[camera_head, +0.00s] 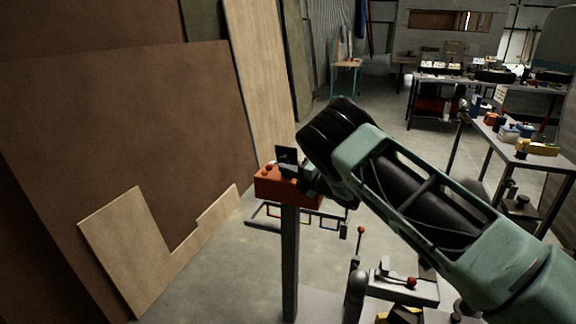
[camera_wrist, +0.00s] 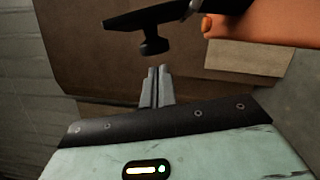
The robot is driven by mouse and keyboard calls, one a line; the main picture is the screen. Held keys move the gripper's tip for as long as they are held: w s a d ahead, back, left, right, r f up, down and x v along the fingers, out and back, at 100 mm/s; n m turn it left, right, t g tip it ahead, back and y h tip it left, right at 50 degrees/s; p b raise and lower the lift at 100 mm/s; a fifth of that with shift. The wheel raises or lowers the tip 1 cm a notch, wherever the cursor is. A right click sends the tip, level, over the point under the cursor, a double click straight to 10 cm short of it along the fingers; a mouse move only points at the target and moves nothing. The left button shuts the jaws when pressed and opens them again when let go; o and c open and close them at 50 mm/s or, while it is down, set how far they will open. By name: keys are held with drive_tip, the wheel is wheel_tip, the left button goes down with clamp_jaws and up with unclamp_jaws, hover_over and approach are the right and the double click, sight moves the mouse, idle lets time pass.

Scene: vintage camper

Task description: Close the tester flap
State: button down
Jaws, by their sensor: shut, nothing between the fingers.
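The tester is an orange-red box (camera_head: 272,184) on a grey post, left of my arm in the head view. Its dark flap (camera_head: 287,155) stands raised above the box. In the wrist view the flap (camera_wrist: 150,17) is a black plate sticking out from the orange box (camera_wrist: 262,24), with a black knob (camera_wrist: 155,44) on it. My gripper (camera_wrist: 157,70) is shut and empty, its fingertips just below the knob in that picture, with a small gap showing.
Brown boards (camera_head: 110,130) lean on the left wall, with a pale cut board (camera_head: 150,245) before them. A low metal frame (camera_head: 270,222) is behind the post. A bench with a red-knobbed lever (camera_head: 411,282) is below my arm. Open floor lies beyond.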

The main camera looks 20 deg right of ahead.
drive_tip(key=shift+w+d+r, duration=0.15)
drive_tip(key=shift+w+d, duration=0.1)
drive_tip(key=shift+w, duration=0.05)
